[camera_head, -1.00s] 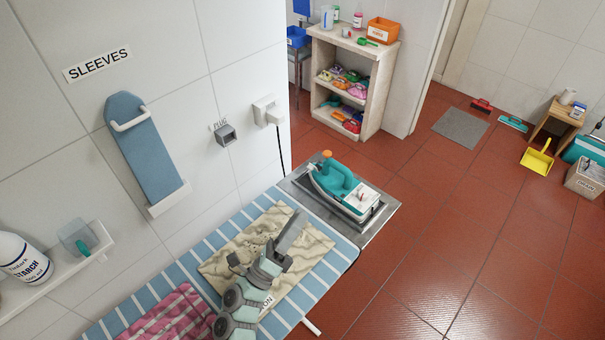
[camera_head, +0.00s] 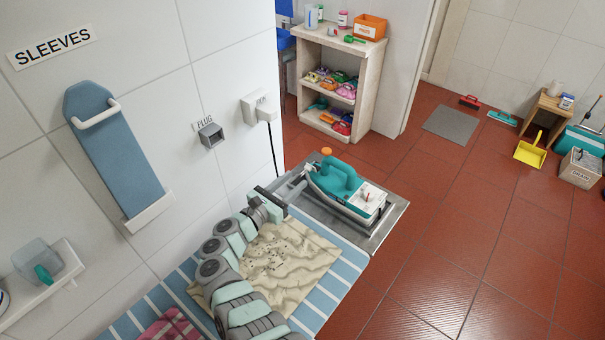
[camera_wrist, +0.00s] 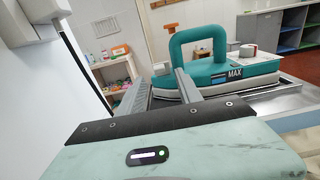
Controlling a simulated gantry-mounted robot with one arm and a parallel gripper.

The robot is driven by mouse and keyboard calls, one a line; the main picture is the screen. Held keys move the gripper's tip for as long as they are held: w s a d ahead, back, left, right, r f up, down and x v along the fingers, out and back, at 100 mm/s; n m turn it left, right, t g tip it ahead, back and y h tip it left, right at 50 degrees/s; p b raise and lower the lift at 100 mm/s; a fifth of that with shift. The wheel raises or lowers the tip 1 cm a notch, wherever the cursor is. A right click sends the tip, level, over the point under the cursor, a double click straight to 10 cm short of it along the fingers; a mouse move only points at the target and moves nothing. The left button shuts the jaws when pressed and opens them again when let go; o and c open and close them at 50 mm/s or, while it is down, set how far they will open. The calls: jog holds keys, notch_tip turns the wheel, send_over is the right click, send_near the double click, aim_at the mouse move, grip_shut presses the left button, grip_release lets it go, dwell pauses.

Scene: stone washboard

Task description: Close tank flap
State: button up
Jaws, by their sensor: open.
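A teal and white iron (camera_head: 345,188) rests on a metal plate (camera_head: 388,221) at the far end of the ironing board. A small orange piece (camera_head: 326,152) stands up behind its front end; its exact position as a flap is hard to tell. Contact with the iron cannot be told.
The tiled wall with a plug holder (camera_head: 211,135) and a wall socket unit (camera_head: 259,107) is close on the left. A cable hangs beside the plate. A stained cloth (camera_head: 285,262) lies on the striped board (camera_head: 335,290).

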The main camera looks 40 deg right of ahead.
aim_at(310, 170)
jog(key=d, duration=0.3)
jog(key=shift+w+d+b, duration=0.2)
jog(key=shift+w+b, duration=0.2)
jog(key=shift+w+d+b, duration=0.15)
jog(key=shift+d+b, duration=0.15)
jog(key=shift+d, duration=0.6)
grip_shut()
